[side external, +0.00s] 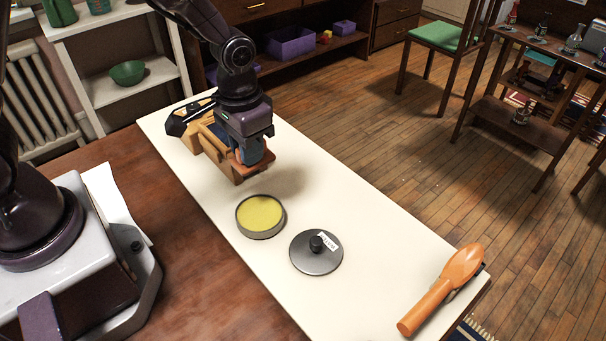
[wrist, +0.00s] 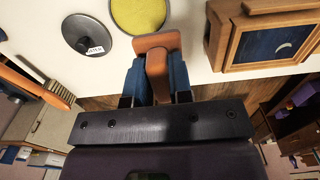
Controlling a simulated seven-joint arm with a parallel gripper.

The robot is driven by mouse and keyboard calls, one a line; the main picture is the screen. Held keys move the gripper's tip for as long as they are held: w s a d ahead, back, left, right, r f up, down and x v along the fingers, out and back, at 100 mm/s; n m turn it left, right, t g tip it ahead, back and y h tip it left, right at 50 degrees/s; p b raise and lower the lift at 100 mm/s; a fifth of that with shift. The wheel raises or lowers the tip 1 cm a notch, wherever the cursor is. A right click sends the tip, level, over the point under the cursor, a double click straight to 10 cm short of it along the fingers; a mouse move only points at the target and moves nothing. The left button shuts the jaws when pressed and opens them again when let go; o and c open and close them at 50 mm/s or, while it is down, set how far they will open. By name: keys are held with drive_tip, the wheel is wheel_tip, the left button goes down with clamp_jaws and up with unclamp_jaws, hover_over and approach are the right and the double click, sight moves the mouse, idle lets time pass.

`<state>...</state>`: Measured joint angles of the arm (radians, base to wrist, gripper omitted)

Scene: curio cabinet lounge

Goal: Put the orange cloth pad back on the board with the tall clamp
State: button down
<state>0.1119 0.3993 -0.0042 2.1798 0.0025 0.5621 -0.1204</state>
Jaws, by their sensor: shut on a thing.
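My gripper (side external: 252,155) is shut on an orange-brown T-shaped piece (wrist: 157,45), held between its blue fingers above the white tabletop. The piece also shows under my gripper in the side external view (side external: 250,160). I cannot tell whether it is the orange cloth pad. I cannot clearly make out a board with a tall clamp in either view. A wooden box (side external: 215,148) stands just behind and left of my gripper, partly hidden by it. In the wrist view the box (wrist: 228,42) is at the upper right and has a blue moon panel.
A round tin with a yellow inside (side external: 260,215) and a dark knobbed lid (side external: 315,256) lie in front of my gripper. An orange paddle-shaped thing (side external: 440,295) lies at the right end. A black object (side external: 180,120) is beside the box. The tabletop between lid and paddle is clear.

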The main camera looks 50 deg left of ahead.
drive_tip(key=w+f, duration=0.3)
drive_tip(key=w, duration=0.4)
hover_over(302, 186)
wheel_tip(302, 186, down, 5)
drive_tip(key=shift+s+f, duration=0.1)
drive_tip(key=shift+f, duration=1.75)
drive_tip(key=shift+f, duration=0.15)
drive_tip(key=c, duration=1)
unclamp_jaws()
